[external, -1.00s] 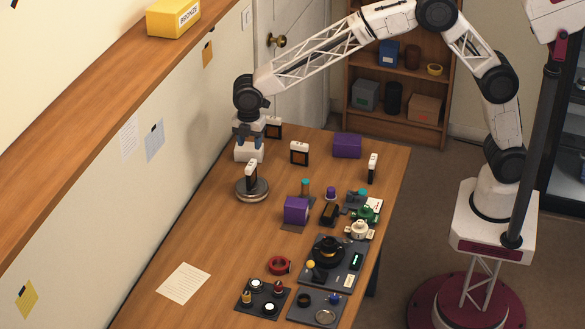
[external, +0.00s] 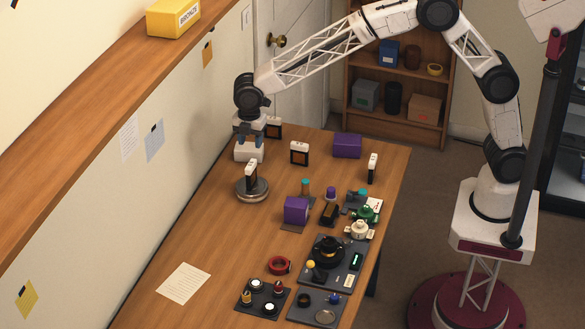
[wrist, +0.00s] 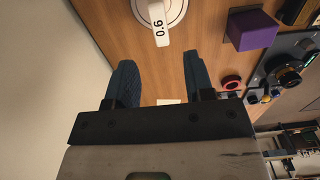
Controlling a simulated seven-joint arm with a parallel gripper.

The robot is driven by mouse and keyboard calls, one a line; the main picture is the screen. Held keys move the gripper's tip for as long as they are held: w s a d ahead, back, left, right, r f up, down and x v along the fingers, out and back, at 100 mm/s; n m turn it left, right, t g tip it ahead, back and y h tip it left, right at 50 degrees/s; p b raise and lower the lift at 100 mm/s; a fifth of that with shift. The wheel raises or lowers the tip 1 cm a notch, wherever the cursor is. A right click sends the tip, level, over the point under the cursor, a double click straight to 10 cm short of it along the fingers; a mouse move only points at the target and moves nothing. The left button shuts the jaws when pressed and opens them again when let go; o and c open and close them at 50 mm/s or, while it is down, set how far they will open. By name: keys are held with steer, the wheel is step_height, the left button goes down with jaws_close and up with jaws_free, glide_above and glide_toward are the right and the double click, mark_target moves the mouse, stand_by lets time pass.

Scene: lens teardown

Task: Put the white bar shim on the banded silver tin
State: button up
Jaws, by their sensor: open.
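The white bar shim (external: 251,169) stands upright on the banded silver tin (external: 253,195). In the wrist view the shim (wrist: 157,22), with a number on its white face, and the round tin (wrist: 178,10) show at the top edge. My gripper (external: 248,143) is behind the tin in the external view, apart from the shim. In the wrist view its two blue fingers are spread (wrist: 160,70), with only bare table seen between them. A pale block shows just below the fingers in the external view; I cannot tell what it is.
Other upright white-topped pieces stand at the back (external: 299,153) and right (external: 372,168). A purple block (external: 296,211) and dark trays (external: 316,308) with small parts fill the right and front. The wall is close on the left. The table's front left is clear except for paper (external: 184,283).

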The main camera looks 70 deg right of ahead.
steer(key=s+d+r+m+t, duration=0.1)
steer(key=s+d+r+m, duration=0.3)
steer(key=s+d+r, duration=0.5)
steer(key=s+d+r+m, duration=0.5)
steer(key=s+d+r, duration=0.1)
steer(key=s+d, duration=0.65)
steer(key=s+d+f+m, duration=0.1)
steer(key=s+d+m, duration=0.2)
steer(key=s, duration=0.7)
steer(key=s+d+f+m+t, duration=0.1)
steer(key=s+d+m, duration=0.2)
steer(key=s, duration=0.8)
steer(key=s+d+f+m, duration=0.1)
steer(key=s+d+m, duration=0.2)
steer(key=s, duration=0.7)
steer(key=d, duration=0.2)
steer(key=shift+s+d+f+t, duration=0.2)
steer(key=shift+d+t, duration=0.1)
steer(key=shift+d, duration=0.05)
